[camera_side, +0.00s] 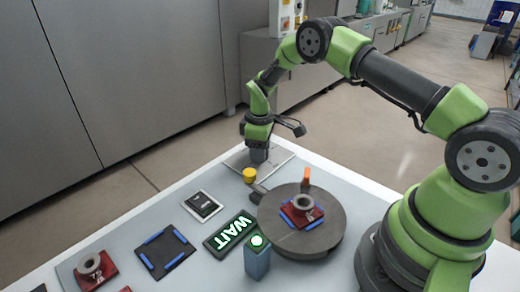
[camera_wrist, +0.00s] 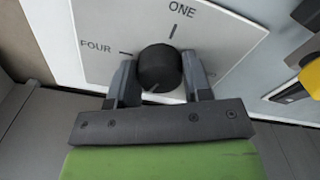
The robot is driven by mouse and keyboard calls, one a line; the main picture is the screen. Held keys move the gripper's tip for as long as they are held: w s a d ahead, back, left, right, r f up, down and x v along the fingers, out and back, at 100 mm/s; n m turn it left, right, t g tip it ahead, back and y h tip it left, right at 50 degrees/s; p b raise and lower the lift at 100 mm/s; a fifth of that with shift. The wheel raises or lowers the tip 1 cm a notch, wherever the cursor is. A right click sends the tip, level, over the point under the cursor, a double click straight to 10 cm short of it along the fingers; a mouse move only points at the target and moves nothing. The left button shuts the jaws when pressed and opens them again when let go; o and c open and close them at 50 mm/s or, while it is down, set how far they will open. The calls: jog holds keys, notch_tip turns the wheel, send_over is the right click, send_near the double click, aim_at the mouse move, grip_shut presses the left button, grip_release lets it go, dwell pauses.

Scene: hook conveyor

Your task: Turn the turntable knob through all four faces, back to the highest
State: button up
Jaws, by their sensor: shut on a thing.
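The black round knob (camera_wrist: 159,68) stands on a white plate (camera_wrist: 100,22) in the wrist view. The plate's label ONE is above the knob and FOUR is to its left; a label on the right is mostly hidden by a finger. My gripper (camera_wrist: 160,84) has one finger on each side of the knob and is shut on it. In the side view my gripper (camera_side: 258,155) points down at the plate (camera_side: 275,162) and hides the knob. The grey round turntable (camera_side: 330,238) carries a red part (camera_side: 317,212) with a grey ring on blue markers.
An orange post (camera_side: 306,176) stands at the turntable's back edge. A yellow cap (camera_side: 249,175) is close to my gripper. A green WAIT sign (camera_side: 229,235), a lit post (camera_side: 257,264), a switch panel (camera_side: 202,205), a black blue-marked pad (camera_side: 165,251) and another red part (camera_side: 88,274) lie leftward.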

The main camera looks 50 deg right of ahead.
jog(key=shift+n, duration=1.5)
jog(key=o, duration=0.9)
notch_tip(320, 180, up, 10)
